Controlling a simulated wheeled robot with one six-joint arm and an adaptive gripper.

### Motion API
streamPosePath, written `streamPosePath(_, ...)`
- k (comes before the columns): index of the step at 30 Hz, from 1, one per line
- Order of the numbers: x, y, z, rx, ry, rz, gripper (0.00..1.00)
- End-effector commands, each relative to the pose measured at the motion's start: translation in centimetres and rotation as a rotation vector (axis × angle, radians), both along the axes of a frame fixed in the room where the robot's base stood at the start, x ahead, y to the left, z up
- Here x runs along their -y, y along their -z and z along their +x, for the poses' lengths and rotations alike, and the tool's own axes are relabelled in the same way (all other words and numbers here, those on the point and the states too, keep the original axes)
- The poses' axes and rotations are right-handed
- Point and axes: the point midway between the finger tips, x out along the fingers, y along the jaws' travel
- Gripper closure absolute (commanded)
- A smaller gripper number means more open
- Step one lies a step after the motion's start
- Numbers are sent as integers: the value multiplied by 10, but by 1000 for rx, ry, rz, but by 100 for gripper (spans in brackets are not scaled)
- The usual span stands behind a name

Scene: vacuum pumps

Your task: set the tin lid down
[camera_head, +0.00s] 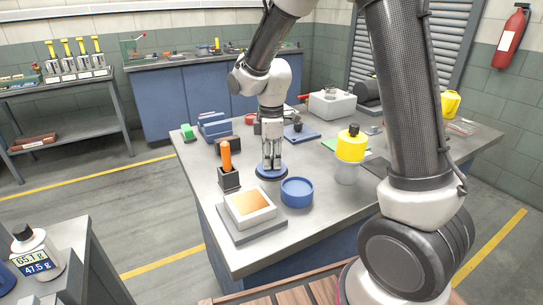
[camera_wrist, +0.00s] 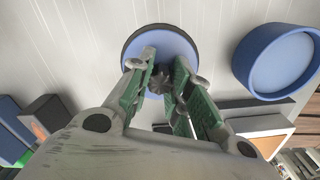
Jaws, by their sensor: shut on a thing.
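The tin lid (camera_head: 271,173) is a blue disc with a darker rim, under my gripper at the worktable. In the wrist view the lid (camera_wrist: 162,48) has a dark knob (camera_wrist: 160,80) at its middle. My gripper (camera_head: 272,158) points straight down and is shut on this knob, with its green-lined fingers (camera_wrist: 158,85) on either side. The lid is level and at or just above the tabletop; I cannot tell whether it touches. The open blue tin (camera_head: 297,192) stands just to the right of the lid, apart from it, and also shows in the wrist view (camera_wrist: 278,62).
A white device with an orange top (camera_head: 250,205) stands in front of the lid. An orange-handled tool in a dark holder (camera_head: 226,165) stands to the left. A yellow-topped container (camera_head: 350,148) stands to the right. Bare tabletop (camera_head: 315,165) lies behind the tin.

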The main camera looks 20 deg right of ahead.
Motion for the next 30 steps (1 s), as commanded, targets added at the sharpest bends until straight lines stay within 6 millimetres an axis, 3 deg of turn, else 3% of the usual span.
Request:
streamPosePath(21, 0, 5, 0, 1, 0, 1, 100)
streamPosePath(22, 0, 5, 0, 2, 0, 1, 78)
streamPosePath(26, 0, 5, 0, 1, 0, 1, 55)
streamPosePath(30, 0, 5, 0, 1, 0, 1, 55)
